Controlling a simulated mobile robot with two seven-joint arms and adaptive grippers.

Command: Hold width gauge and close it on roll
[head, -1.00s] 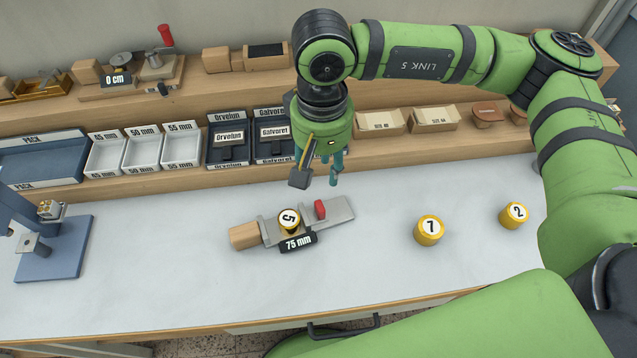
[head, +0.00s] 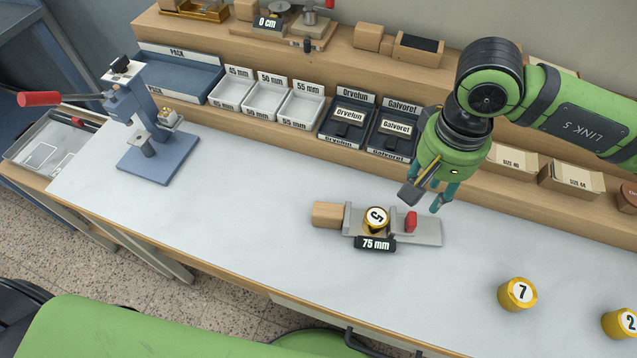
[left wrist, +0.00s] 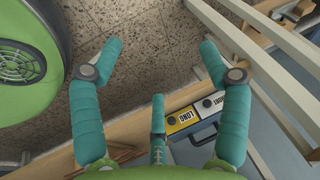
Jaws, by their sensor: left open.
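The width gauge (head: 430,232) lies on the white worktop in the head view. It has a wooden block at its left end, grey metal plates, a red knob and a black "75 mm" label. A yellow roll marked 5 (head: 376,219) stands between its plates; whether they touch the roll is unclear. My right gripper (head: 437,208) hangs just above and behind the gauge's right part, apart from it; its finger opening is hard to judge. In the left wrist view my left gripper (left wrist: 160,48) has its teal fingers spread and empty, over the speckled floor.
Rolls marked 7 (head: 517,294) and 2 (head: 620,324) stand at the right. A blue press (head: 160,160) with a red handle stands at the left. White trays (head: 265,102) and dark foil boxes (head: 345,125) line the back. The worktop between press and gauge is clear.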

